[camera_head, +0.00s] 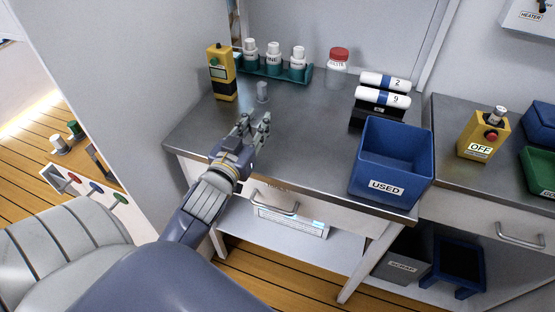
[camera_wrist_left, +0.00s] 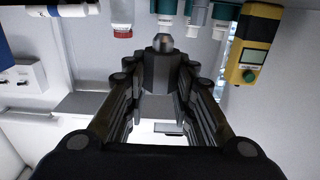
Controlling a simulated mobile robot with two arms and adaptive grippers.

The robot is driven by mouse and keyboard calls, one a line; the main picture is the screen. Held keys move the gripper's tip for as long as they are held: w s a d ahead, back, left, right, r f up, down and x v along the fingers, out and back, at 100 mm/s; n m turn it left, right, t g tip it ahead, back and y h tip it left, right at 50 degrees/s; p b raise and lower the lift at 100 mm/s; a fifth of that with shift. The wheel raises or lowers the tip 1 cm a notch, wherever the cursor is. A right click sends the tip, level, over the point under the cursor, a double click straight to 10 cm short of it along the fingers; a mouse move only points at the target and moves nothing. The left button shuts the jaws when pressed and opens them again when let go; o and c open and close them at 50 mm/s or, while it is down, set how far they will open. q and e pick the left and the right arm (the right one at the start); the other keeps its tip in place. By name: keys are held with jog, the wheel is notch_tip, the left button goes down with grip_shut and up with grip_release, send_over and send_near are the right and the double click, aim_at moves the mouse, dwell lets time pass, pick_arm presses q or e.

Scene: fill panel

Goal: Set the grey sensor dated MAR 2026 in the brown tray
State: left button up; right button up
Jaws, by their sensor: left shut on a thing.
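The fingers hide much of the held part. No date is readable. No brown tray is in view. My right gripper is not in view.
On the counter (camera_head: 300,148) stand a yellow tester (camera_head: 221,72), a teal rack (camera_head: 300,75) of white bottles, a red-capped jar (camera_head: 338,66), a rack of white cylinders (camera_head: 383,98) and a blue USED bin (camera_head: 388,193). The counter's middle is clear. A yellow OFF box (camera_head: 478,143) stands right.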

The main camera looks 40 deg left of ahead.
pick_arm(q)
jog(key=s+d, duration=0.1)
jog(key=d, duration=0.1)
jog(key=s+d, duration=0.1)
jog(key=d, duration=0.2)
jog(key=s+d, duration=0.1)
jog(key=d, duration=0.2)
jog(key=shift+f, duration=0.4)
jog(key=shift+d+f, duration=0.1)
jog(key=shift+f, duration=0.05)
notch_tip(320, 180, down, 2)
jog(key=shift+f, duration=0.2)
jog(key=shift+f+b, duration=0.3)
jog(key=shift+f, duration=0.2)
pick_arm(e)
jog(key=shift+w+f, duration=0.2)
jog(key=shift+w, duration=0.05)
pick_arm(q)
jog(key=o, duration=1)
jog(key=shift+c, duration=0.2)
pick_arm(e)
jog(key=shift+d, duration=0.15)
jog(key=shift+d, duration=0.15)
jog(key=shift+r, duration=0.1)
